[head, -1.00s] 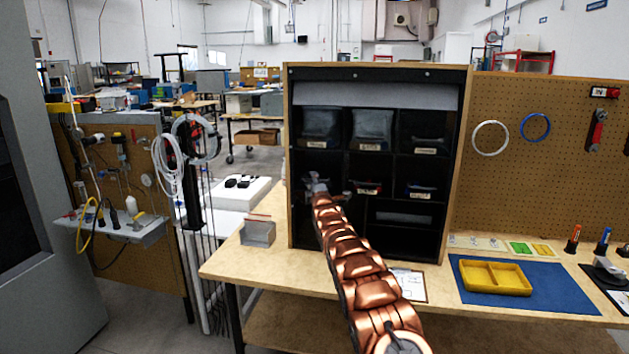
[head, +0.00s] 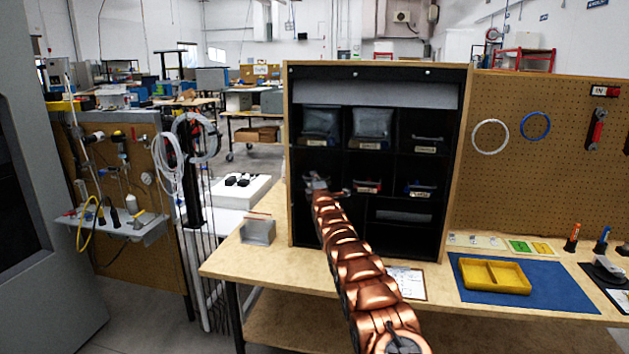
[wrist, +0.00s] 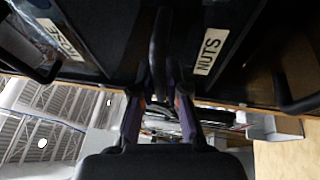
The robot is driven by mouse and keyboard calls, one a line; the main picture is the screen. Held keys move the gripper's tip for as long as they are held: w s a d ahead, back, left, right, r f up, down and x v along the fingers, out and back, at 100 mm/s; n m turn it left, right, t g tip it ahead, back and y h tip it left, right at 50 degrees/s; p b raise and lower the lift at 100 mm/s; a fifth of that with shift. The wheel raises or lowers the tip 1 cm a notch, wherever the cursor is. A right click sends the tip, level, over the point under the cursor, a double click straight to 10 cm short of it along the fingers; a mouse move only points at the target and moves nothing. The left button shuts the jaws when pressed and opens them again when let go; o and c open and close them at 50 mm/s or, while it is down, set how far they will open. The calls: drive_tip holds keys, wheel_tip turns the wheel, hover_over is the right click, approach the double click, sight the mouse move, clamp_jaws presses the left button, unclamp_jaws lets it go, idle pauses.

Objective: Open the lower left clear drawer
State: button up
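The black cabinet (head: 378,72) stands on the bench with its drawers in rows. The lower left drawer is mostly hidden behind my gripper (head: 316,180) in the head view; it looks shut. In the wrist view, my gripper (wrist: 159,88) has its two fingers apart, one on each side of a dark upright handle (wrist: 158,45). Whether the fingers touch the handle is not clear. A label reading NUTS (wrist: 209,50) is to the right of the handle, and a label reading HOSE (wrist: 60,40) is farther left.
The upper left clear drawer (head: 320,124) and upper middle clear drawer (head: 371,124) sit above. The lower middle drawer (head: 367,184) is just right of my gripper. A small grey bin (head: 258,232) stands left of the cabinet. A yellow tray (head: 494,275) lies on a blue mat (head: 560,290).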

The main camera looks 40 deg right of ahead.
clamp_jaws()
